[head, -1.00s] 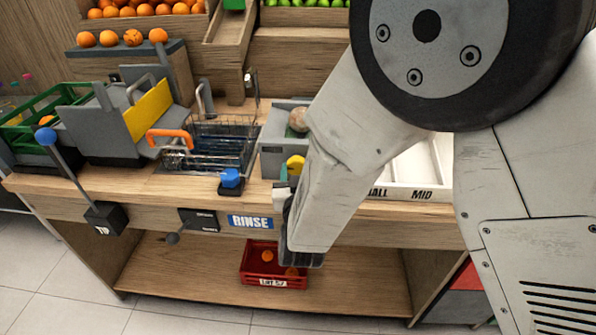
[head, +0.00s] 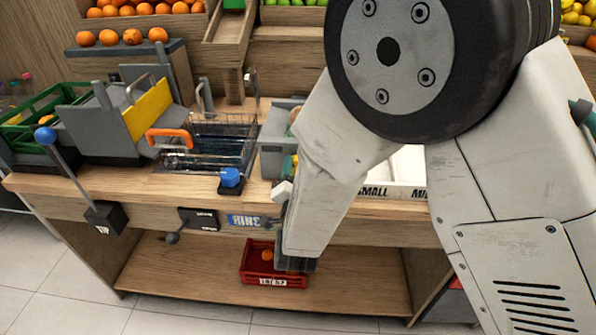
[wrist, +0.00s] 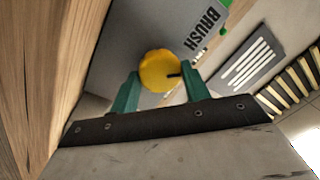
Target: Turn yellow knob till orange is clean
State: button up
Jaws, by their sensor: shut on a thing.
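The yellow knob (wrist: 160,70) shows in the wrist view on the front of a grey box marked BRUSH, with a dark mark toward its right side. My gripper's (wrist: 162,84) two green fingers stand on either side of the knob and are shut on it. In the head view my arm hides most of the knob. The grey brush box (head: 276,140) stands on the counter left of my arm. A small brownish part of the orange (head: 294,116) shows in it; the rest is hidden, so I cannot tell how clean it is.
A blue knob (head: 230,178) and a wire basket in the rinse basin (head: 208,150) are left of the box. A RINSE label (head: 248,221) is on the counter front. A white sorting tray (head: 408,170) is at right.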

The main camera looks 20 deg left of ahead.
jog(key=shift+m, duration=0.7)
jog(key=o, duration=1)
jog(key=shift+s, duration=0.1)
jog(key=v, duration=0.7)
jog(key=shift+s+f, duration=0.1)
jog(key=shift+s, duration=0.15)
jog(key=shift+c, duration=0.2)
